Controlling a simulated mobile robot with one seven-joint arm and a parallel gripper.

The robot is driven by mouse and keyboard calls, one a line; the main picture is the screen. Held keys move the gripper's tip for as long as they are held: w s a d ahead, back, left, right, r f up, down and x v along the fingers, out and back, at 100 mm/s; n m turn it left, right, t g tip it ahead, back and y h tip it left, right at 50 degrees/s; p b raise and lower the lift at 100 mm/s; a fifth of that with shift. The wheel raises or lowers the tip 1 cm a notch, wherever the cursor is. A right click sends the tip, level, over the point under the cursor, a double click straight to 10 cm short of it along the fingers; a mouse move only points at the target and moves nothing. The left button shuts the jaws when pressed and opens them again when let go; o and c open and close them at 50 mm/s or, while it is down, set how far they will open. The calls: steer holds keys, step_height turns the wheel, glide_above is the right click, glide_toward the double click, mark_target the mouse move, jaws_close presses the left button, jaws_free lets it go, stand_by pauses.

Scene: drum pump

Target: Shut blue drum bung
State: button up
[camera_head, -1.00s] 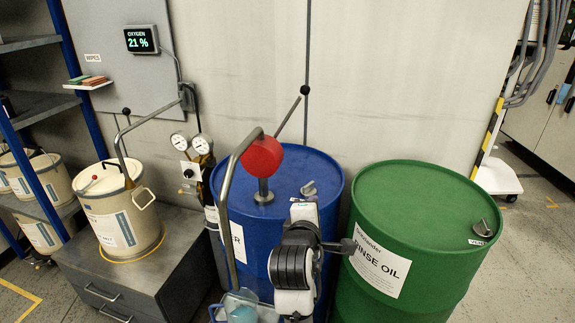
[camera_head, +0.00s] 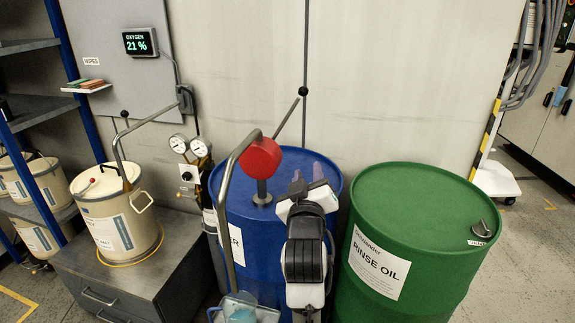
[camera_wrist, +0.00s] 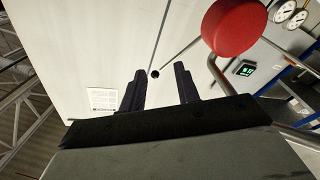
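The blue drum (camera_head: 330,173) stands against the wall, with a red-headed hand pump (camera_head: 262,159) rising from its lid. My gripper (camera_head: 307,172) is over the right part of this lid, and my wrist covers the front of the drum. In the wrist view my gripper's two dark fingers (camera_wrist: 159,88) stand apart with nothing between them, pointing toward the wall. The red pump head (camera_wrist: 234,27) is to their upper right there. The blue drum's bung is hidden behind my gripper in the head view and does not show in the wrist view.
A green rinse oil drum (camera_head: 415,205) with its own grey bung (camera_head: 482,230) stands close on the right. The pump's bent pipe (camera_head: 228,200) comes down the left front. Pressure gauges (camera_head: 189,145) and a grey cabinet (camera_head: 140,275) with a cream pail (camera_head: 122,225) are further left.

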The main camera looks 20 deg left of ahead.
steer(key=shift+s+a+r+m+t+y, duration=0.15)
steer(key=shift+s+a+r+t+y, duration=0.2)
steer(key=shift+a+r, duration=0.3)
steer(key=shift+s+a+r+m+t+y, duration=0.1)
steer(key=shift+s+a+r+y, duration=0.35)
steer(key=shift+a+r, duration=0.2)
steer(key=shift+s+a+r+m+t+y, duration=0.15)
steer(key=shift+s+a+r+t+y, duration=0.15)
steer(key=shift+a+r+y, duration=0.3)
